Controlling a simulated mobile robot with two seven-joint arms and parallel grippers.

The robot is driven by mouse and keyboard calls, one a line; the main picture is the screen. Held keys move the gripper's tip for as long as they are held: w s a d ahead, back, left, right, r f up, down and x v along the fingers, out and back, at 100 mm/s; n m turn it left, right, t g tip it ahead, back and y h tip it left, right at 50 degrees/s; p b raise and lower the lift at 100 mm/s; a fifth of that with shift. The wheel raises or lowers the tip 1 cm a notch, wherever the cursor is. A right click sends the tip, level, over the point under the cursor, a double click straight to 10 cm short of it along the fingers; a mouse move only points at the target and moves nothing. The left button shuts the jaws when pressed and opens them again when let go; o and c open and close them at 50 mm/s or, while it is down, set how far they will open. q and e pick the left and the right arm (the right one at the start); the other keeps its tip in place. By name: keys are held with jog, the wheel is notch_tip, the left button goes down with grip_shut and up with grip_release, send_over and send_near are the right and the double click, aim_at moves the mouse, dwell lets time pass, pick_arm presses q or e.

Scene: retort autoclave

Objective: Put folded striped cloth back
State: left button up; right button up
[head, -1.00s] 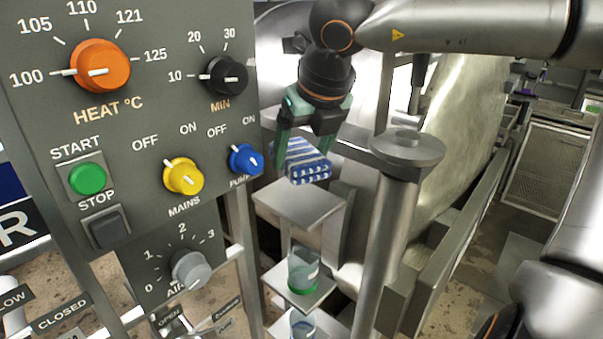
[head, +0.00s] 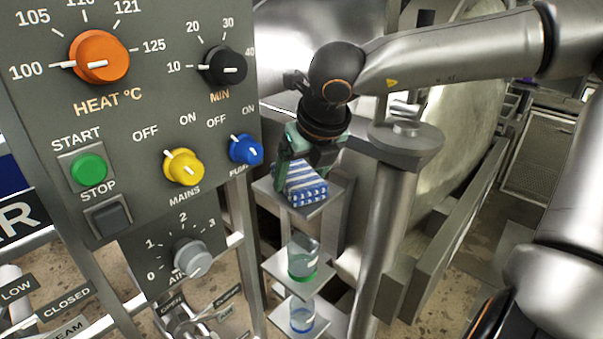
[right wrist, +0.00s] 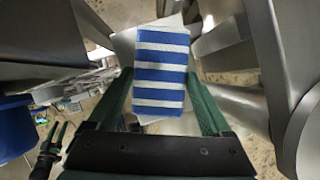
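The folded blue-and-white striped cloth (head: 305,186) is at the top shelf plate (head: 267,191) of a small stand beside the control panel. My right gripper (head: 304,165) comes down over it from above. In the right wrist view the cloth (right wrist: 161,70) lies between the two green fingers, whose tips reach its side edges. The pale plate (right wrist: 123,42) shows beneath it. I cannot tell whether the cloth's underside touches the plate. My left gripper (right wrist: 70,130) shows small at the lower left of the right wrist view, with its fingers apart and empty.
Two lower plates hold a glass beaker with a green base (head: 303,258) and one with blue (head: 302,318). The control panel (head: 130,125) with knobs stands close on the left. A metal post (head: 385,230) stands close on the right, with the big vessel (head: 455,130) behind.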

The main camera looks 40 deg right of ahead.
jog(key=shift+o, duration=1)
jog(key=shift+r, duration=0.4)
jog(key=v, duration=1.1)
jog(key=shift+r, duration=0.25)
jog(key=shift+s+a+f, duration=0.1)
